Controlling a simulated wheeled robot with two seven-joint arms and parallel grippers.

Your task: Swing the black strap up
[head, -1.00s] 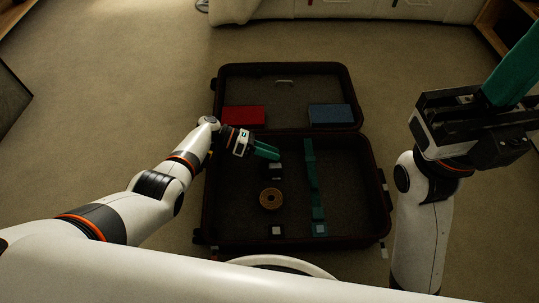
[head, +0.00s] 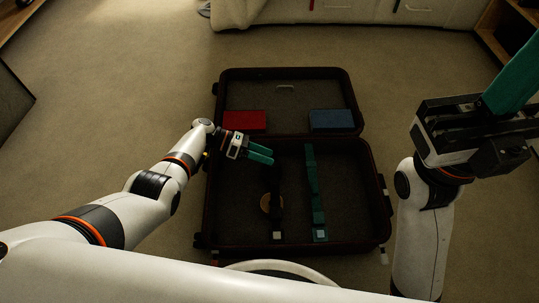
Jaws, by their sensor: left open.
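The black strap (head: 277,215) lies lengthwise in the near half of the open suitcase (head: 345,241), with a pale square buckle at its near end. My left gripper (head: 264,154) is at the strap's far end, over the suitcase near the hinge. Its two teal fingers are apart, with nothing visible held between them. A green strap (head: 316,195) lies to the right, roughly parallel. My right gripper (head: 512,78) is at the upper right, away from the suitcase; its fingertips are cut off by the frame.
The raised far half of the suitcase holds a red box (head: 244,120) at left and a blue box (head: 331,120) at right. Carpet around the suitcase is clear. A pale sofa (head: 370,10) stands at the back, with wooden furniture at the right corner.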

